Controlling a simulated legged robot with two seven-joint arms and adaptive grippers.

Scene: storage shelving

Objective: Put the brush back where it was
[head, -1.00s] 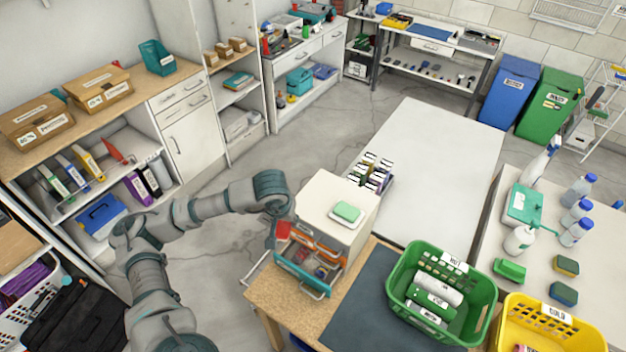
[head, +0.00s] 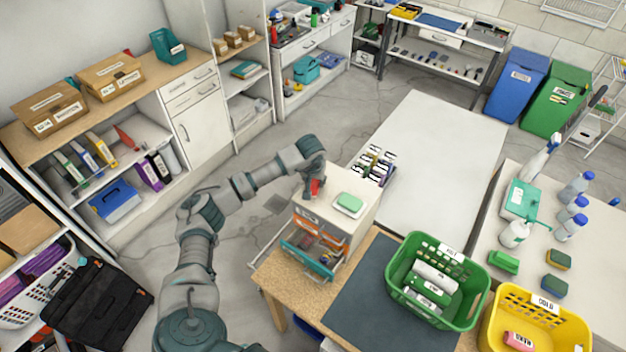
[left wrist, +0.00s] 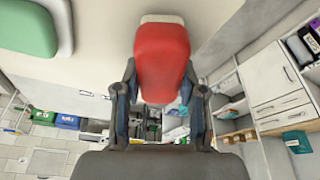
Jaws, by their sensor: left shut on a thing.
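My left gripper (head: 316,190) is at the near left edge of the top of a small white drawer unit (head: 347,187). It is shut on a red object (head: 315,188), which I take to be the brush. In the left wrist view the red object (left wrist: 162,62) sits between both fingers of the gripper (left wrist: 160,88) and has a white end, against the unit's pale surface. I cannot tell whether it touches the unit. A green block (head: 350,203) on a white base lies on top of the unit. My right gripper is not in view.
The unit's teal-fronted lower drawer (head: 307,262) is open with small items inside. A dark mat (head: 365,300), a green basket (head: 440,285) and a yellow basket (head: 535,322) are to the right. The long white table (head: 430,170) behind is mostly clear.

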